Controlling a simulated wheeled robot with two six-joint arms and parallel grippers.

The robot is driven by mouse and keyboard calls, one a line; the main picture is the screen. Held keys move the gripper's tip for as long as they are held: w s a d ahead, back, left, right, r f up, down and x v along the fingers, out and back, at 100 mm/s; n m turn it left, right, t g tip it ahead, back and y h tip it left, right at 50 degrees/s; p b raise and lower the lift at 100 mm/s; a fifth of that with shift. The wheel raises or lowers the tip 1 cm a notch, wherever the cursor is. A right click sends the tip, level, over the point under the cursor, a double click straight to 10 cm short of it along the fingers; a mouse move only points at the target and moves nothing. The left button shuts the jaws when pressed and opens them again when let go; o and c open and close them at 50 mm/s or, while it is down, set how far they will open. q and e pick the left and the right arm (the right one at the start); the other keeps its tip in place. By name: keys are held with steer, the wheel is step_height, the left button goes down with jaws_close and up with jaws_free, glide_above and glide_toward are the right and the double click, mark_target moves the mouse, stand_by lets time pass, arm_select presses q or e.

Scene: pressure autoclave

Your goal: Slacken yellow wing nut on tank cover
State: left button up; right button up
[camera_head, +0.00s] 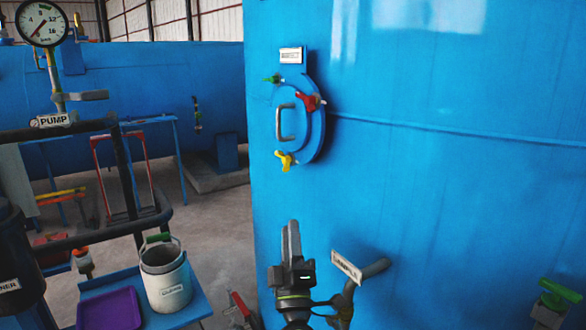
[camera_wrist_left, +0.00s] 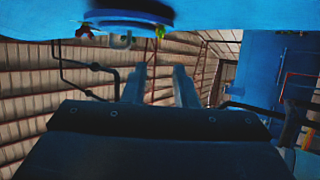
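The yellow wing nut (camera_head: 285,160) sits at the lower edge of the round blue tank cover (camera_head: 312,130) in the head view. A red wing nut (camera_head: 310,101) and a green one (camera_head: 272,78) sit higher on the cover. My left gripper (camera_head: 290,224) points upward below the cover, apart from the yellow nut. Its two fingers stand apart with nothing between them in the left wrist view (camera_wrist_left: 160,74). The cover also shows at the top of that view (camera_wrist_left: 130,14), with a small yellow-green part (camera_wrist_left: 160,31) whose identity I cannot tell. My right gripper is not in view.
A grey handle (camera_head: 286,122) stands out from the cover. A labelled grey pipe (camera_head: 371,270) juts from the tank beside my left gripper. A white bucket (camera_head: 166,285) and purple tray (camera_head: 110,309) sit on a blue table at lower left. A pressure gauge (camera_head: 42,23) stands at upper left.

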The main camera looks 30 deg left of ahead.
mark_target(287, 171)
arm_select(q)
steer(key=p+x, duration=0.5)
steer(key=x, duration=1)
steer(key=shift+w+a+r, duration=0.2)
steer(key=shift+w+r, duration=0.05)
steer(key=shift+w, duration=0.2)
jaws_close()
